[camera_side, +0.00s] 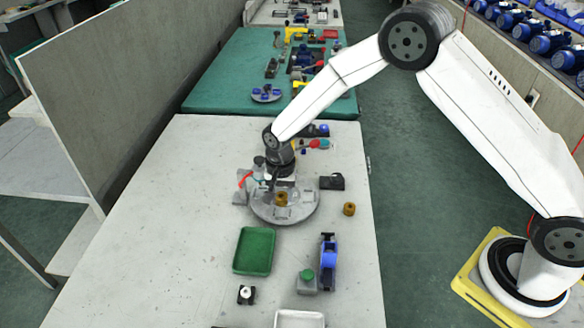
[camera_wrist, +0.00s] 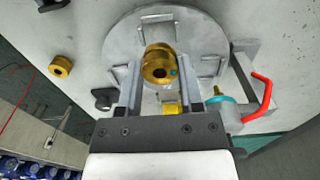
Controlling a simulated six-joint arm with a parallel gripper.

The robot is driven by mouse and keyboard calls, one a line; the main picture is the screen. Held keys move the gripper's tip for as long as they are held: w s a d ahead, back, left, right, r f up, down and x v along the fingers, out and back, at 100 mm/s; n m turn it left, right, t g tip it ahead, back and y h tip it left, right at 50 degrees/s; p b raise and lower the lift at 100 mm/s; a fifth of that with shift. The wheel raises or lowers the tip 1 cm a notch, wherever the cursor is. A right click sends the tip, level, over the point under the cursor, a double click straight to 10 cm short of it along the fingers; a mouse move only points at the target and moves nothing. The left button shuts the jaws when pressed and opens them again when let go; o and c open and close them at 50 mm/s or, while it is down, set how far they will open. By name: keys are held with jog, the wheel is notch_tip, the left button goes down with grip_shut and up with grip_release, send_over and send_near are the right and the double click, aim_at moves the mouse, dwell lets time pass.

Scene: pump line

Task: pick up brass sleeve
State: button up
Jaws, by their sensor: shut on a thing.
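A brass sleeve (camera_side: 281,198) shows at my gripper over the round grey plate (camera_side: 300,212) in the side view. In the wrist view the same brass sleeve (camera_wrist: 156,58) lies between my two fingers, its bore facing the camera. My gripper (camera_wrist: 159,74) is shut on this sleeve. In the side view my gripper (camera_side: 273,184) points down over the plate's left part. I cannot tell whether the sleeve touches the plate. A second brass sleeve (camera_side: 349,209) stands on the table just right of the plate, and the wrist view shows it too (camera_wrist: 61,66).
A clamp with a red handle (camera_wrist: 261,92) stands close beside the plate. A black part (camera_side: 332,182) lies at its right. A green tray (camera_side: 254,251), a green-button box (camera_side: 307,281) and a blue tool (camera_side: 328,262) stand nearer the front. The table's left side is clear.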

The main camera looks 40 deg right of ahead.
jog(key=shift+r, duration=0.85)
